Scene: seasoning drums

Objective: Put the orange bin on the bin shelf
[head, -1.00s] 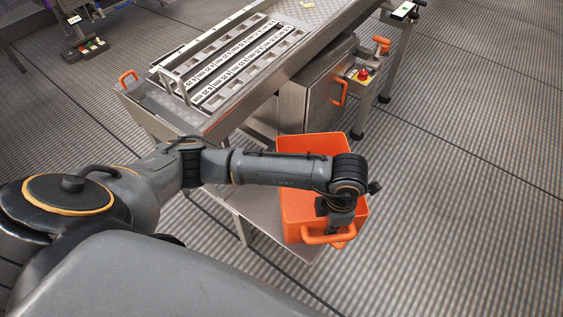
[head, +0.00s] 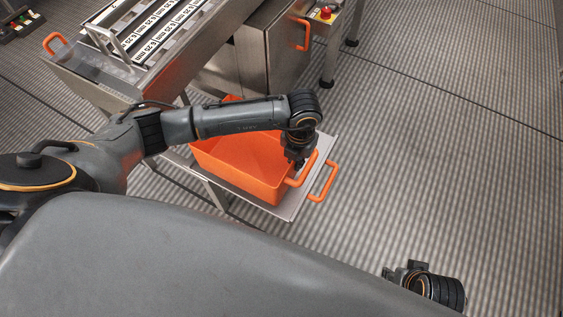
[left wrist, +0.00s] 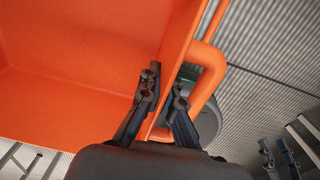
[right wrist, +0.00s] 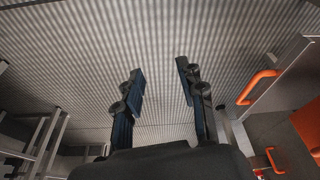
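The orange bin (head: 240,165) is over the metal bin shelf (head: 292,208), low beside the machine. It looks level and within the shelf's edges; I cannot tell whether its base fully rests there. My left gripper (head: 299,160) is at the bin's handle end. In the left wrist view, the left gripper (left wrist: 165,85) is shut on the wall of the bin (left wrist: 80,60), one finger inside, the other between wall and handle. My right gripper (head: 392,272) is at the lower right, away from the bin. In the right wrist view, the right gripper (right wrist: 160,75) is open and empty.
The shelf has its own orange handle (head: 323,182) at the outer end. The steel machine (head: 262,55) with a label-marked top stands behind, with an orange door handle (head: 303,34) and a red button (head: 325,13). The ribbed floor (head: 450,150) to the right is clear.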

